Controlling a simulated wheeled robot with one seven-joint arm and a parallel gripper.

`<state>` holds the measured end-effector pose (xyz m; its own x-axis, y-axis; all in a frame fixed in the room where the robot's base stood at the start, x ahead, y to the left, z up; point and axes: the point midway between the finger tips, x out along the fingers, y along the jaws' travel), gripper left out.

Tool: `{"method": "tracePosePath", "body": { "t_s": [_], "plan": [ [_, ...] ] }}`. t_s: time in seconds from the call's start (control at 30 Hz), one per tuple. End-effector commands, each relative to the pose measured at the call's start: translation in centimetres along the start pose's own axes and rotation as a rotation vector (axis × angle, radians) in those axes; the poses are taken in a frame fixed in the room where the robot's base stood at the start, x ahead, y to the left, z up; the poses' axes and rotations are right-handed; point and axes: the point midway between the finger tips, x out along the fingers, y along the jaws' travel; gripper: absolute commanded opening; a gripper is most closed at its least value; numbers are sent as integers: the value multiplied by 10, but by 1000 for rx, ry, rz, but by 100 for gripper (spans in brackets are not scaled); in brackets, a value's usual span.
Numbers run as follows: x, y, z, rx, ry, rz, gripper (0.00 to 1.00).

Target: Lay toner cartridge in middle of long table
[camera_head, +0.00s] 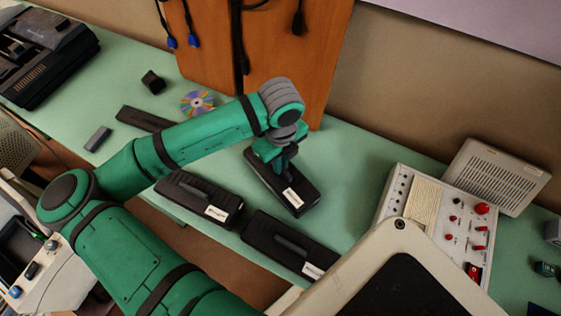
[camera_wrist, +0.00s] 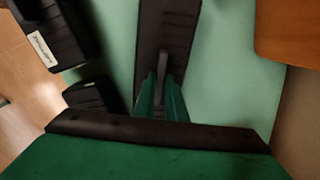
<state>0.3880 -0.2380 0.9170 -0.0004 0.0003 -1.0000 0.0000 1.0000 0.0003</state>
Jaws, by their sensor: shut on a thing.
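A black toner cartridge (camera_head: 292,197) with a white label lies on or just above the green long table (camera_head: 345,150), below the wooden panel. My gripper (camera_head: 284,163) is over it and shut on its raised handle. The wrist view shows the fingers (camera_wrist: 161,95) closed around the handle of this cartridge (camera_wrist: 168,25). I cannot tell if its underside touches the table. Two similar black cartridges lie nearer the front edge, one at the left (camera_head: 199,197) and one at the right (camera_head: 290,244). My arm hides part of the table.
A control box with red knobs (camera_head: 440,220) and a grey vented box (camera_head: 497,177) stand to the right. A disc (camera_head: 197,102), a small black block (camera_head: 153,81), a grey block (camera_head: 98,138) and another dark cartridge (camera_head: 143,118) lie to the left. Green table shows bare beside the held cartridge.

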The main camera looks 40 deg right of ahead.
Motion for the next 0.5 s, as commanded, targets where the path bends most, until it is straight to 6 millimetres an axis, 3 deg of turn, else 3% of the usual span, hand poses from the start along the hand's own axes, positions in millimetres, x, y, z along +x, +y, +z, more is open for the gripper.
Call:
{"method": "tracePosePath", "body": {
  "t_s": [0.3, 0.33, 0.4, 0.5],
  "plan": [
    [2, 0, 0, 0, -1, -1, 0],
    [3, 0, 0, 0, 0, 0, 13],
    [2, 0, 0, 0, -1, 0, 29],
    [2, 0, 0, 0, -1, 0, 29]
  ]
}}
